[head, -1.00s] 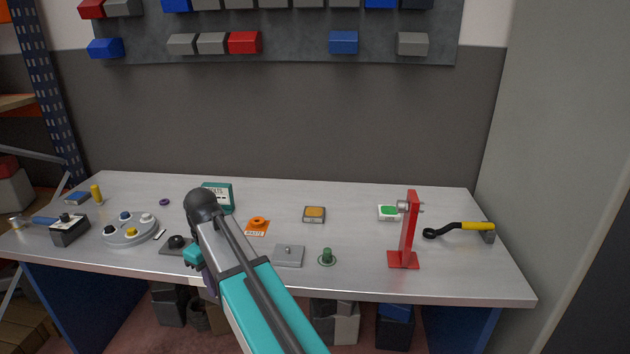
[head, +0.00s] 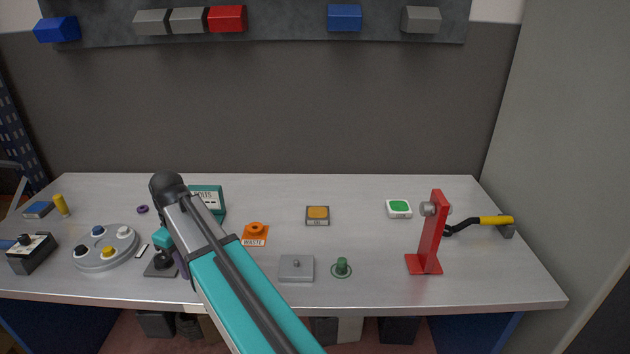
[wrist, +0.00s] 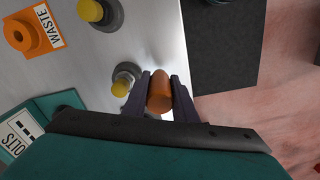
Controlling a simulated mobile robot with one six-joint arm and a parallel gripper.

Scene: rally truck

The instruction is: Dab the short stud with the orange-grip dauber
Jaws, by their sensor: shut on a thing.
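In the wrist view my gripper (wrist: 159,95) is shut on an orange rounded grip (wrist: 159,88), which looks like the dauber's. The dauber's tip is hidden. Left of the jaws a yellow-topped stud (wrist: 121,87) stands on a round grey base. A second yellow-topped stud (wrist: 90,10) is at the top edge. I cannot tell which of these is shorter. Both seem hidden behind my arm in the head view, where my jaws are also mostly hidden. That view shows a grey plate with a small stud (head: 296,265) right of my arm, and a green post (head: 341,267) beside it.
An orange WASTE holder (head: 255,231) and a teal BOLTS box (head: 208,196) stand behind my arm. A red stand (head: 430,235) is at right, with a yellow-handled tool (head: 495,220). A round grey tray (head: 107,252) is at left. The table's front edge is close.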

